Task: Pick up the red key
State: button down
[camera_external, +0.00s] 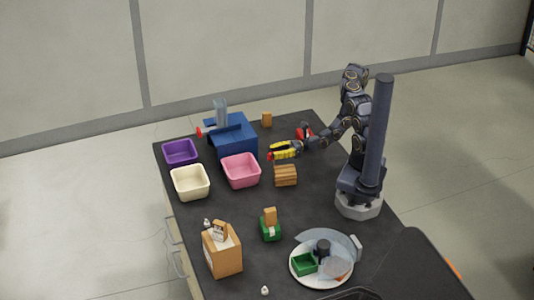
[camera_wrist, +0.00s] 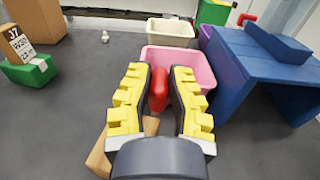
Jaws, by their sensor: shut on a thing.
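The red key (camera_wrist: 159,88) shows between the two yellow fingers of my gripper (camera_wrist: 160,95) in the wrist view. The fingers are shut on it, one on each side. In the external view my gripper (camera_external: 274,154) is above the table beside the pink bin, with a bit of red at its tip. The lower part of the key is hidden by my gripper in the wrist view. The pink bin (camera_wrist: 200,62) lies just beyond the fingertips there.
A wooden crate (camera_external: 285,180) stands under and near my gripper. A blue bench-like machine (camera_external: 238,143) is behind. Cream (camera_external: 190,196) and purple (camera_external: 166,161) bins stand left. A green tape holder (camera_external: 271,233) and a plate (camera_external: 299,277) are at the front.

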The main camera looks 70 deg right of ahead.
notch_tip(320, 180, up, 9)
jog(key=shift+s+r, duration=0.1)
dwell(0.3)
jog(key=s+f, duration=0.4)
jog(key=f, duration=0.1)
send_over(287, 170)
jog(key=shift+f, duration=2.35)
jog(key=shift+f, duration=0.15)
jog(key=c, duration=1.2)
grip_release()
jog(key=shift+o, duration=0.2)
